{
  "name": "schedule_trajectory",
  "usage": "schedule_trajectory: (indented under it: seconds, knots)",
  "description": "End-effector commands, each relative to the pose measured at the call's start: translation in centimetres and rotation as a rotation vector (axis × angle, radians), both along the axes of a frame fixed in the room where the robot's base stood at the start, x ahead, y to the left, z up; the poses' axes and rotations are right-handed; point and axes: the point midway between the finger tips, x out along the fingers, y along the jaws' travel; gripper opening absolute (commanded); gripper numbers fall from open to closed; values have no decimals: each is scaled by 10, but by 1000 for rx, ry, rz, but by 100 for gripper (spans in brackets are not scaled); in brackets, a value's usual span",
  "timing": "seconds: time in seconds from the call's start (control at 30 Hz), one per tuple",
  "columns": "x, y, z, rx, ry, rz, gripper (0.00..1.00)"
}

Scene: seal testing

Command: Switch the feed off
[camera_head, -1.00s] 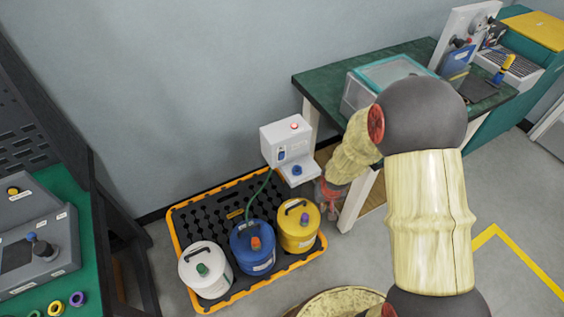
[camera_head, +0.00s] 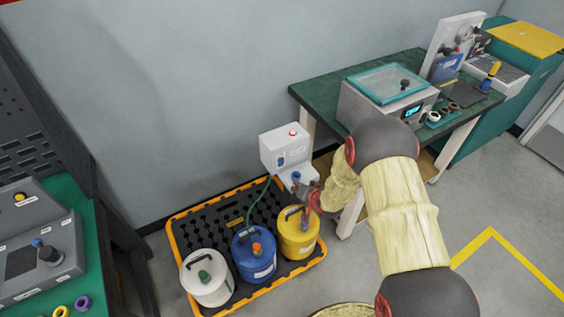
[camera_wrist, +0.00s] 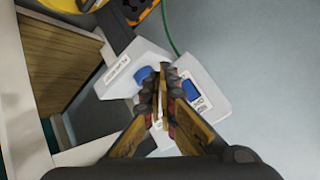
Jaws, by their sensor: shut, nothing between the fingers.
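The white feed unit (camera_head: 288,143) is on the wall above the drum tray, with a red button or lamp (camera_head: 293,132) on top. A small blue switch (camera_head: 281,161) is on its front, and a blue knob (camera_head: 296,176) is on its lower ledge. In the wrist view, the blue switch (camera_wrist: 190,90) lies just right of the fingertips and the blue knob (camera_wrist: 146,75) just left of them. My gripper (camera_wrist: 160,78) is shut and empty in front of the unit. Whether it touches the unit cannot be told. The fingers partly cover the unit's face.
A black tray with an orange rim (camera_head: 172,240) holds white (camera_head: 207,286), blue (camera_head: 254,262) and yellow (camera_head: 297,242) drums. A green hose (camera_head: 253,207) runs from the unit towards the blue drum. A green-topped bench (camera_head: 315,88) stands right of the unit.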

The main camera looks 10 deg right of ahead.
Motion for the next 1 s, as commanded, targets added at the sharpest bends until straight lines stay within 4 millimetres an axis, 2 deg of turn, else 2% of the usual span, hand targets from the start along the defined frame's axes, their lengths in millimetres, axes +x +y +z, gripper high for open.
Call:
schedule_trajectory:
  seconds: [0.27, 0.7, 1.0]
  knots:
    - [8, 2, 1, -2, 0, 1, 0]
    - [59, 20, 7, -2, 0, 2, 0]
    - [81, 26, 10, -2, 2, 0, 0]
